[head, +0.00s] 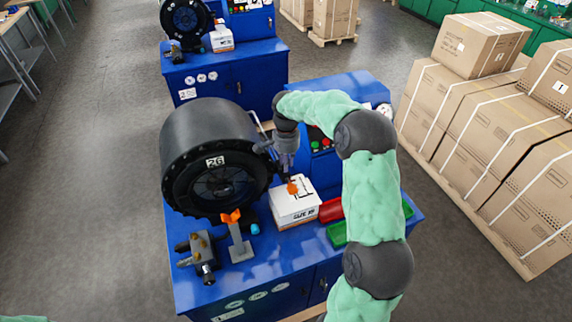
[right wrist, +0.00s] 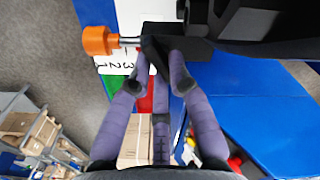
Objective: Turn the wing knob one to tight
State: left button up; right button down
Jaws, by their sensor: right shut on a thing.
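My right gripper (head: 287,158), with purple-grey fingers, is just right of the big black crimper head (head: 215,155) labelled 26. In the right wrist view its fingertips (right wrist: 159,60) are closed on a small dark part beside a black block. An orange knob (right wrist: 100,41) on a metal shaft sticks out left of the fingertips; in the head view an orange knob (head: 292,188) shows just below the gripper. Another orange, wing-shaped piece (head: 231,216) tops a grey stand on the bench. I cannot tell which is wing knob one. My left gripper is not in view.
A white box (head: 295,208) with a printed scale sits under the gripper. A red bin (head: 331,210) and a green tray (head: 337,235) are right of it. A grey valve block (head: 200,257) stands at the blue bench's left front. Strapped cartons (head: 487,130) stand right.

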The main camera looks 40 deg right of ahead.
jog(key=m+b, duration=0.1)
jog(key=m, duration=0.2)
jog(key=shift+m, duration=0.3)
jog(key=shift+s+a+m+b, duration=0.1)
jog(key=shift+m+b, duration=0.3)
jog(key=shift+m, duration=1.1)
jog(key=c, duration=1.1)
grip_release()
jog(key=shift+c, duration=0.2)
notch_tip(320, 180, up, 12)
